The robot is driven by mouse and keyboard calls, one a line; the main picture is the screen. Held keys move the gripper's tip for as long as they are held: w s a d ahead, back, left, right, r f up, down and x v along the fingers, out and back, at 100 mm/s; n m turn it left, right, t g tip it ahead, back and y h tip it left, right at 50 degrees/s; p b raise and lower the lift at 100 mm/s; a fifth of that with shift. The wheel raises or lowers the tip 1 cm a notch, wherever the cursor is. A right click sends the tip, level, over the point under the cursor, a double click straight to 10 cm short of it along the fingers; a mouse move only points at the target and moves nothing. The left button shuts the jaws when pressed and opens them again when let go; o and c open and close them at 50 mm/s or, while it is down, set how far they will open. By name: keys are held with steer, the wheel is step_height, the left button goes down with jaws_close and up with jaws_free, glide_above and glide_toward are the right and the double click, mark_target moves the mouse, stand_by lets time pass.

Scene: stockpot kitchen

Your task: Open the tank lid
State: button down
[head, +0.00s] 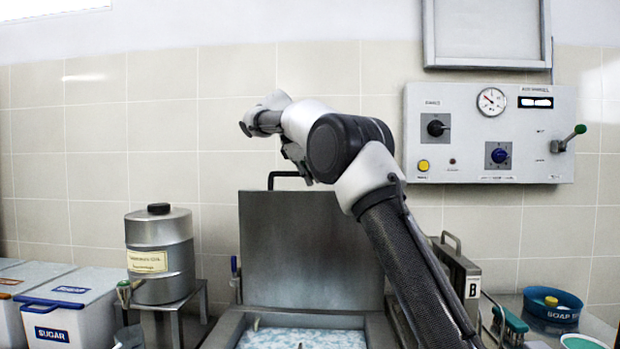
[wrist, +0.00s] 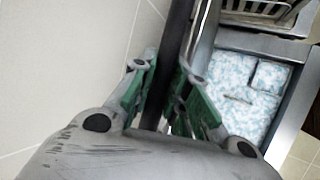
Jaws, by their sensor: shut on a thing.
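The tank lid (head: 312,250) is a grey metal panel standing about upright at the back of the tank (head: 225,330). Its black handle (head: 285,175) sticks up at its top edge in the head view. In the wrist view my gripper (wrist: 165,75) has its green-padded fingers on both sides of the dark handle bar (wrist: 181,35), shut on it. The tank's opening is uncovered, with blue-and-white contents (head: 300,338) showing, also in the wrist view (wrist: 250,95). My arm hides part of the lid's right upper edge and the fingers in the head view.
A steel canister (head: 160,260) on a stand and white sugar bins (head: 75,312) are at left. A control panel (head: 490,133) with a green-knobbed lever hangs on the wall. A grey unit marked B (head: 458,275) and a blue soap tub (head: 553,303) are at right.

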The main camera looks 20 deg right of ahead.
stand_by(0.3)
steer(key=c, duration=1.4)
jaws_free()
steer(key=shift+o, duration=0.2)
steer(key=v, duration=0.7)
steer(key=shift+r, duration=0.2)
steer(key=shift+s, duration=0.15)
